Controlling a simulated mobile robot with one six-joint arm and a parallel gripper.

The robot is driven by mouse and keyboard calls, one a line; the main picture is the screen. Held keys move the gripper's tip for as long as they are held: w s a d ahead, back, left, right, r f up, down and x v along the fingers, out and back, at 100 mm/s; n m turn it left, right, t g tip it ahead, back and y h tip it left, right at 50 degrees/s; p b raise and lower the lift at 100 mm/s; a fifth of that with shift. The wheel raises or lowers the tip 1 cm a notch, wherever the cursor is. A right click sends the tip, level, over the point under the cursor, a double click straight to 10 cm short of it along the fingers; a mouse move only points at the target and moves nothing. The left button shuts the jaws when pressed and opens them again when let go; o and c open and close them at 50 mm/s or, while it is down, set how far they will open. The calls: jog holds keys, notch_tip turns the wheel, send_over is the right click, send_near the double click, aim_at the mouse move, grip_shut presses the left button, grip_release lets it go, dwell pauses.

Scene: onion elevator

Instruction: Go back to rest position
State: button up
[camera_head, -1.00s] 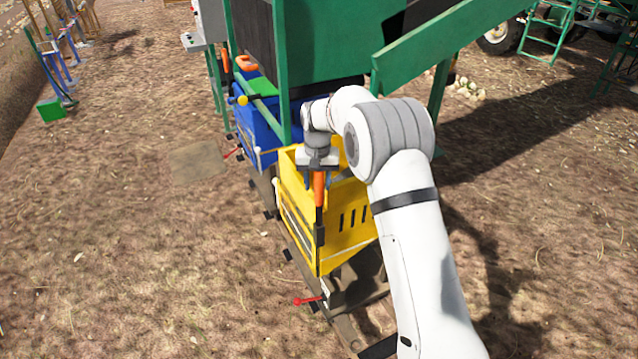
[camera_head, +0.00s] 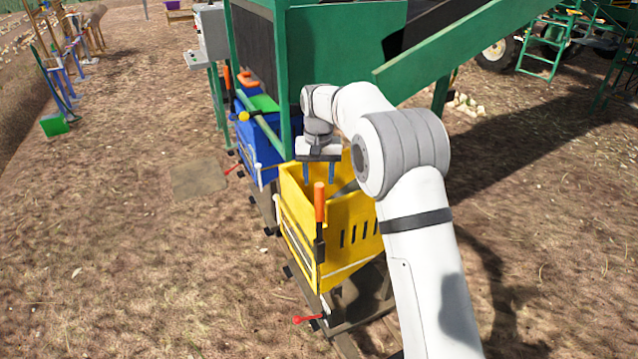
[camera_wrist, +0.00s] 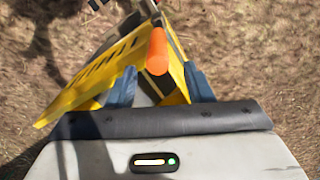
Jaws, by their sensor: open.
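My gripper (camera_head: 318,172) is open, pointing down over the yellow bin (camera_head: 352,212) just behind the orange handle (camera_head: 319,201). The handle stands upright on a dark lever at the bin's near wall, apart from the fingers in the head view. In the wrist view my gripper's two blue fingers (camera_wrist: 160,88) are spread. The orange handle (camera_wrist: 157,50) shows beyond them, with the yellow bin (camera_wrist: 90,85) under it. Nothing is held.
A blue bin (camera_head: 257,140) stands behind the yellow one, under the green machine frame (camera_head: 345,45). A green conveyor side (camera_head: 470,40) slopes up right. A red lever (camera_head: 308,319) sticks out low at the front. Open dirt lies to the left.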

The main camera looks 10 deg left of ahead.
jog(key=shift+s+d+r, duration=0.1)
jog(key=shift+d+r, duration=0.2)
jog(key=s+d+r+t, duration=0.2)
jog(key=s+d+r, duration=0.8)
jog(key=s+d, duration=0.5)
jog(key=s+d+f, duration=0.1)
jog(key=s+d, duration=0.2)
jog(key=s, duration=0.4)
jog(key=s+d+f+m, duration=0.1)
jog(key=s+d, duration=0.2)
jog(key=s, duration=0.4)
jog(key=s+d+f+t, duration=0.1)
jog(key=s+d, duration=0.2)
jog(key=s, duration=0.4)
jog(key=shift+f+m, duration=0.3)
jog(key=shift+f, duration=0.1)
jog(key=shift+c, duration=0.4)
